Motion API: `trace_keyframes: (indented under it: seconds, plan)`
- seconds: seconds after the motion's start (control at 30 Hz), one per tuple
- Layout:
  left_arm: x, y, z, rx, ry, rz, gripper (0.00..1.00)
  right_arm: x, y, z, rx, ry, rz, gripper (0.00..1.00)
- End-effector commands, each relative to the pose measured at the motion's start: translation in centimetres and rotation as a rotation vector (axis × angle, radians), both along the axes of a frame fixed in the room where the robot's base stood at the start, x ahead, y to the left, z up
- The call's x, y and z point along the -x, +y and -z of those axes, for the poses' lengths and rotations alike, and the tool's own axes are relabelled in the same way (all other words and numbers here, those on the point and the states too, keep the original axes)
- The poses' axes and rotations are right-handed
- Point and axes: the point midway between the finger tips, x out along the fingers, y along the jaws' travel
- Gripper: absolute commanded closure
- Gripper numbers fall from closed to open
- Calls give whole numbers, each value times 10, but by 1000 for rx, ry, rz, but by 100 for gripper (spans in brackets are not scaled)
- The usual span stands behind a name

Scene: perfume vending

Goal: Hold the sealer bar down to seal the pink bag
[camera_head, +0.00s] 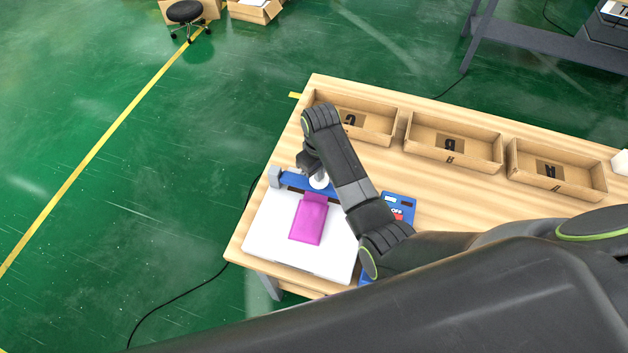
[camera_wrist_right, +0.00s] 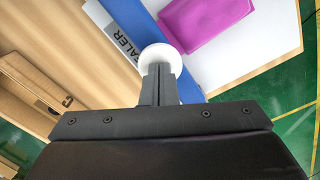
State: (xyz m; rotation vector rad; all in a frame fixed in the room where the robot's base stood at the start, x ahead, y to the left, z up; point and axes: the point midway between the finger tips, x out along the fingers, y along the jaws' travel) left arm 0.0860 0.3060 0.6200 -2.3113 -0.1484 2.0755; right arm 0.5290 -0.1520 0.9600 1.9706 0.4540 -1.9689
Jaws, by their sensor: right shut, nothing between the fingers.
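The pink bag (camera_head: 310,218) lies flat on the sealer's white platform (camera_head: 268,235), with its upper end at the blue sealer bar (camera_head: 291,180). The bar looks low, across that end; I cannot tell how firmly it presses. My right gripper (camera_head: 314,172) is shut and empty, pointing down at the white round knob (camera_head: 319,182) on the bar. In the right wrist view, the shut fingertips (camera_wrist_right: 160,72) overlap the knob (camera_wrist_right: 161,52) and seem to touch it. The bag (camera_wrist_right: 205,22) lies beyond the blue bar (camera_wrist_right: 205,70). My left gripper is not in view.
Several cardboard trays stand along the table's back, including a middle one (camera_head: 453,142). A blue control panel (camera_head: 398,205) is right of my right forearm. Bare wooden tabletop (camera_head: 460,200) lies in front of the trays. A black cable (camera_head: 180,297) runs over the green floor.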

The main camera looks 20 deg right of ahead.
Motion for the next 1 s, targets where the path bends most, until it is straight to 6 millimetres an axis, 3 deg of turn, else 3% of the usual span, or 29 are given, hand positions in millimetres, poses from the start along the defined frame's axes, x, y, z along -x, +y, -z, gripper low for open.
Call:
trace_keyframes:
  seconds: [1.0]
  plan:
    - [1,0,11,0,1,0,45,1,0,26,0,3,0,100]
